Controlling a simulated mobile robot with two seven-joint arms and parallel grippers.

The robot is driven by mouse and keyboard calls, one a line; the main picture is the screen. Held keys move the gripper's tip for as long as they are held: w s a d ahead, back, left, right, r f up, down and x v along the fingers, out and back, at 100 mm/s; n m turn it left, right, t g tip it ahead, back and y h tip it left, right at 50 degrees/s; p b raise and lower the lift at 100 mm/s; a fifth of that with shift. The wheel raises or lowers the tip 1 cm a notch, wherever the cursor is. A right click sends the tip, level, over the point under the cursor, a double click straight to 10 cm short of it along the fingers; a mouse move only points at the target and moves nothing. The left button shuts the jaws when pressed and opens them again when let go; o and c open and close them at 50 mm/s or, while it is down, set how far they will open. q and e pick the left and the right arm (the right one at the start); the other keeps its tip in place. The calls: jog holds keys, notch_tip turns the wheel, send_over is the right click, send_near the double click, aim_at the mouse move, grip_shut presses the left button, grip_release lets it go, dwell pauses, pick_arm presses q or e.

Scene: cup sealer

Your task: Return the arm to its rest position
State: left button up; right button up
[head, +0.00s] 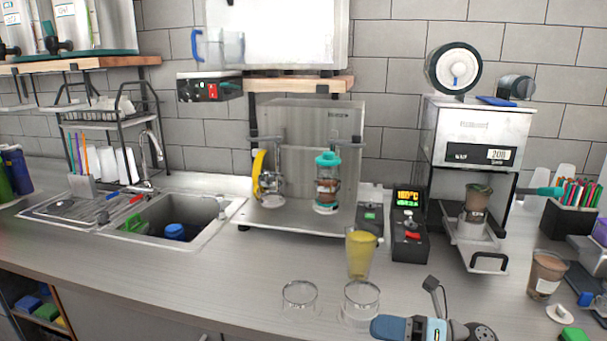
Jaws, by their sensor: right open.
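My right arm shows at the bottom edge, right of centre, as blue and grey links. My right gripper (433,287) is the small dark part rising above them; it is open, with nothing seen between its fingers. It is over the counter's front part, apart from the cups. The cup sealer (477,125) stands at the back right against the wall, with a cup (476,197) in its holder. My left gripper is not in view.
A glass of yellow drink (360,252) and two empty clear glasses (299,297) (361,299) stand left of my right gripper. A brown-filled cup (546,274) stands right. A dark control box (409,228) and a sink (170,222) are farther back. The counter's left front is clear.

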jog(key=s+d+f+m+t+h+b, duration=0.25)
jog(key=f+m+t+h, duration=0.4)
jog(key=m, duration=0.75)
jog(key=s+d+f+m+t+h+b, duration=0.1)
jog(key=s+f+m+t+h, duration=0.45)
jog(key=f+m, duration=0.75)
jog(key=s+f+m+g+h+b, duration=0.1)
jog(key=s+f+m+g+h, duration=0.35)
jog(key=s+f+m, duration=0.95)
notch_tip(320, 180, up, 13)
jog(key=d+n+p, duration=0.1)
jog(key=n+p, duration=0.1)
jog(key=p, duration=1.3)
jog(key=shift+w+d+f+n+y, duration=0.15)
jog(key=shift+w+d+n+y, duration=0.2)
jog(key=shift+w+n+y, duration=0.1)
jog(key=shift+g, duration=0.25)
